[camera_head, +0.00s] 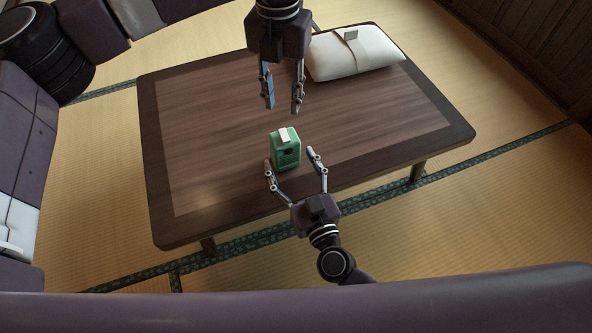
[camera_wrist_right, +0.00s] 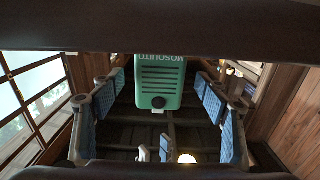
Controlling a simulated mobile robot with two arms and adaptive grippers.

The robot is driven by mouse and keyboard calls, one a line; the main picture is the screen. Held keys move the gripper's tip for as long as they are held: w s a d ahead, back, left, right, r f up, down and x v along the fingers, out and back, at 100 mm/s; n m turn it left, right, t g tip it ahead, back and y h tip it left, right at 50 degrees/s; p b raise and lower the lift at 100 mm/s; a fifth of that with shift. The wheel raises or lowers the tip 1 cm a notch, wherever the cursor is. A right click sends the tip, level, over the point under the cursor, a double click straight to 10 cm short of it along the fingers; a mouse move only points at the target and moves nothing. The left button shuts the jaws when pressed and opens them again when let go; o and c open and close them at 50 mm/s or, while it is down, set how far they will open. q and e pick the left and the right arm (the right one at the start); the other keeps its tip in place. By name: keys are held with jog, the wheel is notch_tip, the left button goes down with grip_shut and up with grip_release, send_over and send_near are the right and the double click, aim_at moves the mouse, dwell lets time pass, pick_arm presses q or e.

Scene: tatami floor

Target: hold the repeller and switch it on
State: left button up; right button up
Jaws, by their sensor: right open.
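The repeller is a small green box (camera_head: 287,154) with a pale patch on its top, upright near the front edge of the low wooden table (camera_head: 215,110). In the right wrist view its green face (camera_wrist_right: 160,84) shows upside-down "MOSQUITO" lettering, slats and a dark round knob (camera_wrist_right: 158,102). My right gripper (camera_head: 289,159) is open at the table's front side, its fingertips on either side of the repeller's near part. In the right wrist view the blue finger pads stand clear of the box. My left gripper (camera_head: 283,107) is open and empty, pointing down behind the repeller.
A white cushion (camera_head: 335,62) with a band and a small tag lies at the table's back right. The table top left and right of the repeller is bare. Tatami floor (camera_head: 480,215) surrounds the table, with a dark wooden wall (camera_head: 545,45) at the upper right.

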aim_at(289, 158)
jog(key=shift+x, duration=2.15)
jog(key=shift+c, duration=0.2)
